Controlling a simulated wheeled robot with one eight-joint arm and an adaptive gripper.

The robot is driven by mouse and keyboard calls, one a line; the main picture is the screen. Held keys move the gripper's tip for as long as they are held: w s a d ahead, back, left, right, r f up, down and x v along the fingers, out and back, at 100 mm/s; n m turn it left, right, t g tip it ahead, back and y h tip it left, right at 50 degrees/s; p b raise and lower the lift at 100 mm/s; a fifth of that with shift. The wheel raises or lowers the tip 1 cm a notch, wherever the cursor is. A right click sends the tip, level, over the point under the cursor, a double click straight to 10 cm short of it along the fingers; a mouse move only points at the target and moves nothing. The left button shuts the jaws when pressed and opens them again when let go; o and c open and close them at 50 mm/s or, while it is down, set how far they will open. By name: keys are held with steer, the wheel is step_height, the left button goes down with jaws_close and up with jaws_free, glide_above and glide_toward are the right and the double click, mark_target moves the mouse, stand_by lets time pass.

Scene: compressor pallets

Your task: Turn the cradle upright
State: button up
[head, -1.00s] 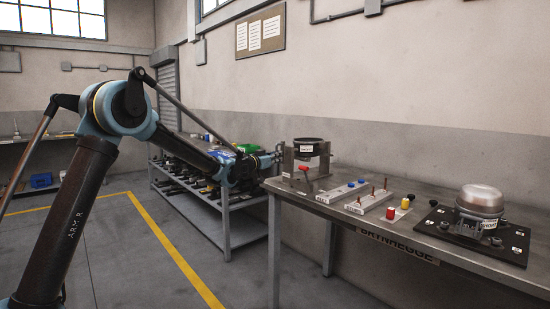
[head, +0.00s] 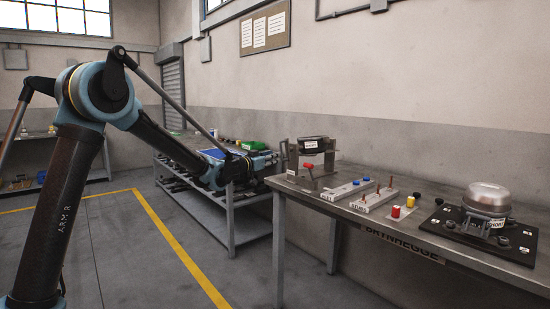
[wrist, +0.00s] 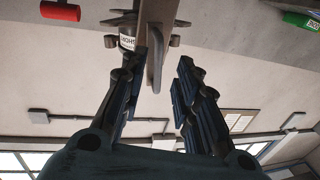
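The cradle (head: 313,145), a dark round-bodied part with a white label, sits in a grey metal stand (head: 330,158) at the left end of the bench. Its exact tilt is hard to tell at this size. My gripper (head: 284,154) is just left of the stand, at about the cradle's height. In the wrist view my gripper (wrist: 162,82) is open. A grey looped handle (wrist: 155,62) reaches between its fingers, nearer the left one, with a gap on the right. A labelled dark part (wrist: 126,42) shows behind the left fingertip.
A red-handled lever (head: 309,169) stands before the stand. A low shelf rack (head: 235,205) stands behind my arm.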

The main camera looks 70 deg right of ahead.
mark_target(312, 148)
steer(key=shift+v, duration=2.6)
steer(key=shift+r, duration=0.15)
steer(key=shift+c, duration=0.3)
steer(key=shift+s, duration=0.1)
steer(key=c, duration=0.4)
steer(key=s+d+r+y, duration=0.1)
steer(key=s+d+r, duration=0.2)
steer(key=s+d+r+g+y, duration=0.1)
steer(key=s+d+r, duration=0.2)
steer(key=s, duration=0.1)
steer(key=s+d+r+g+y, duration=0.1)
steer(key=s+d+r+y, duration=0.1)
steer(key=s+d+r, duration=0.1)
steer(key=shift+s+d+r+m, duration=0.1)
steer(key=shift+s+m, duration=0.2)
steer(key=shift+s, duration=0.2)
jaws_close()
steer(key=x, duration=1)
steer(key=shift+s, duration=0.15)
step_height(312, 148, down, 2)
steer(key=shift+s+f, duration=0.1)
steer(key=shift+f, duration=0.05)
steer(key=shift+s+a+f, duration=0.1)
steer(key=shift+a+f, duration=0.15)
steer(key=shift+f, duration=0.55)
